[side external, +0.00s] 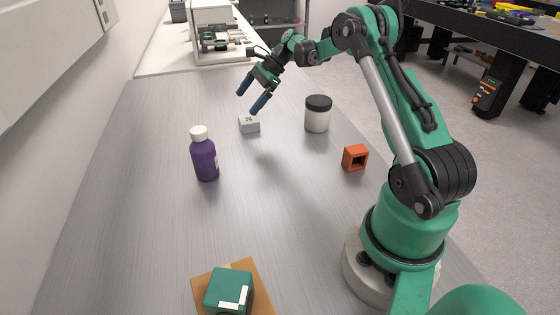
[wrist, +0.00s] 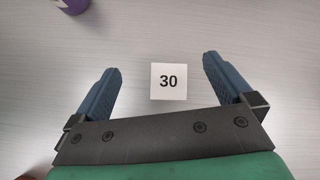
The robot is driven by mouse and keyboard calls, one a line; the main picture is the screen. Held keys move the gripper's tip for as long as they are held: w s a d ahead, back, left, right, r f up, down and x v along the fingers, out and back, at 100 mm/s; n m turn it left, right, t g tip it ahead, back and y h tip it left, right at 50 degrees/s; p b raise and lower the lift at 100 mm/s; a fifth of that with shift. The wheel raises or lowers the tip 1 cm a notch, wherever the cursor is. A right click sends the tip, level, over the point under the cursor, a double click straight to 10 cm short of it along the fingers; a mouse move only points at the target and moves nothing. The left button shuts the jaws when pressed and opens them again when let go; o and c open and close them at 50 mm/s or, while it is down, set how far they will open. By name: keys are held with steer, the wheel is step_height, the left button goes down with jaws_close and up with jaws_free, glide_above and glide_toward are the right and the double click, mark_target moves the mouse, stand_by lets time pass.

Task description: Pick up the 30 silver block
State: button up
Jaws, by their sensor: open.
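The silver block (side external: 250,125) lies on the grey table in the side view, with a dark mark on its light top. In the wrist view its square white top (wrist: 168,82) reads "30". My gripper (side external: 250,98) is open and empty above the block in the side view, its two blue fingers pointing down and to the left.
A purple bottle (side external: 204,160) with a white cap stands left of the block. A green block (side external: 225,290) sits on a brown board in front. The table between is clear.

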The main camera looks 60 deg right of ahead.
mark_target(246, 119)
steer(key=d+f+m, duration=0.1)
steer(key=s+d+f+m, duration=0.1)
steer(key=d+f, duration=0.1)
steer(key=shift+f+m+t+y, duration=0.1)
steer(key=shift+m+t+y, duration=0.2)
steer(key=shift+y, duration=0.1)
steer(key=shift+x, duration=2.75)
steer(key=c, duration=1.4)
steer(key=shift+c, duration=0.5)
jaws_close()
